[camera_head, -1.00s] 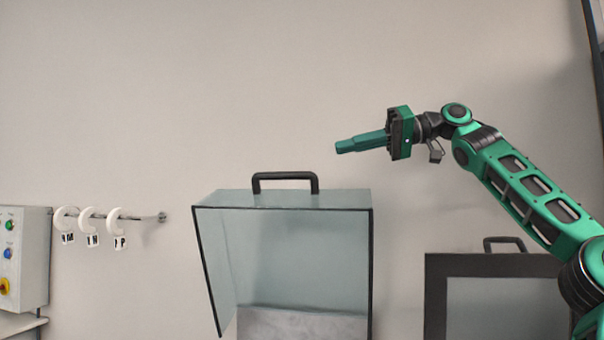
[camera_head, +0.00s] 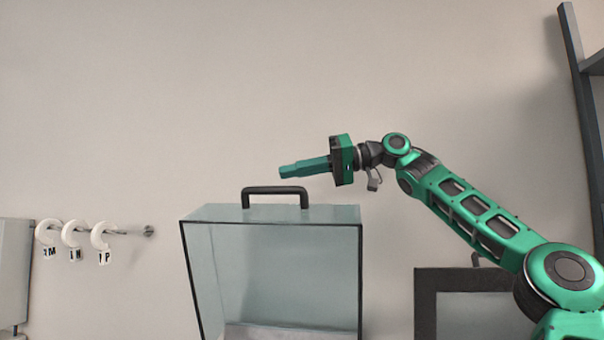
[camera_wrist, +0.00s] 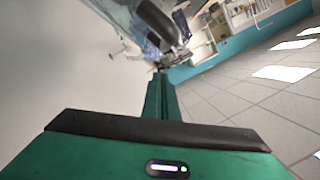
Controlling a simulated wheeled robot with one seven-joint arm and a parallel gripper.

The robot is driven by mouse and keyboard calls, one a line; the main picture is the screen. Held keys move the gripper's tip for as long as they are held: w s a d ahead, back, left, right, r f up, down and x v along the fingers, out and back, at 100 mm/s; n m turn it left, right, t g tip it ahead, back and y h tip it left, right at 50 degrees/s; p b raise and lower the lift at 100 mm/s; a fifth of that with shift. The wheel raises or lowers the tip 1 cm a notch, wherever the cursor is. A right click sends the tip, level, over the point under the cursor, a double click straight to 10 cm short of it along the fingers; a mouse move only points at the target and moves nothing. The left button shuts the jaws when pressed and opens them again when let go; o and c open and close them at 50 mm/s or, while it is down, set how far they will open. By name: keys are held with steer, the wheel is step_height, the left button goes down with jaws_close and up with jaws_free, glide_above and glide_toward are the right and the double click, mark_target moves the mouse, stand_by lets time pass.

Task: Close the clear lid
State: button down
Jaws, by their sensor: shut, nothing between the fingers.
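The clear lid (camera_head: 290,270) stands raised in the head view, a see-through hood with black edges and its open side facing me. A black handle (camera_head: 275,190) arches from its top panel. My gripper (camera_head: 285,171) is shut and empty, its fingers pointing left. In the picture the fingertips are just above the right part of the handle; a small gap shows, and depth is hard to judge. In the wrist view my shut fingers (camera_wrist: 160,95) point toward a dark curved bar, likely the handle (camera_wrist: 157,22), and clear panels. The lid's lower edge is cut off.
A second, dark-framed box (camera_head: 425,300) stands at the right, partly behind my arm. White lettered rings (camera_head: 72,236) hang on a wall rail at the left, near a grey control box (camera_head: 14,270). A dark shelf frame (camera_head: 585,120) edges the far right.

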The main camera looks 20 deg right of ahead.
mark_target(292, 207)
steer(key=shift+s+f, duration=0.35)
steer(key=shift+s+a+f, duration=0.2)
steer(key=shift+s+f, duration=0.1)
steer(key=shift+f, duration=0.2)
steer(key=shift+s+a+f, duration=0.2)
steer(key=shift+s+f, duration=0.1)
steer(key=shift+f, duration=0.2)
